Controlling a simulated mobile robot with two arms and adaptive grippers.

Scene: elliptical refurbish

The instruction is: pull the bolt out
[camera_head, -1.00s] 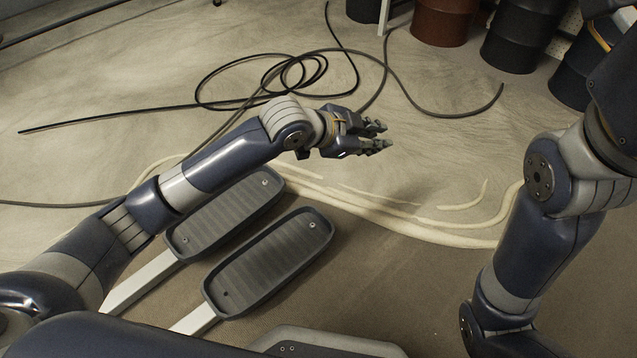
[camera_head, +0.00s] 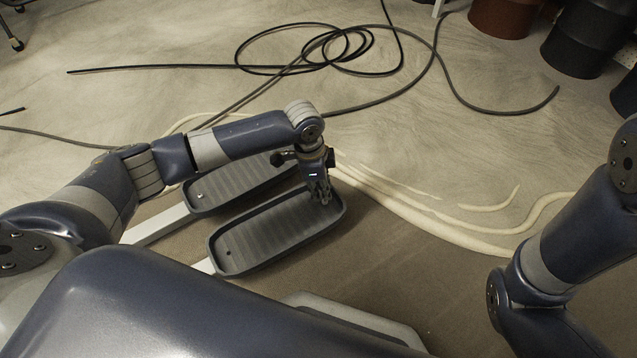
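Two dark grey ribbed foot pedals lie side by side: the near pedal (camera_head: 262,240) and the far pedal (camera_head: 232,184). A small bolt head (camera_head: 228,253) shows at the left end of the near pedal, and another bolt head (camera_head: 199,196) at the left end of the far pedal. My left gripper (camera_head: 323,195) points down at the right end of the near pedal, where its fingers cover the bolt there. The fingers look close together, but whether they grip the bolt is hidden. My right gripper is out of the frame; only its arm shows.
Light bars (camera_head: 160,224) carry the pedals. A black cable (camera_head: 300,60) lies coiled on the floor, with pale hose-like strands (camera_head: 420,217) to the right of the pedals. Dark and brown drums (camera_head: 582,45) stand at the upper right. Open floor lies between.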

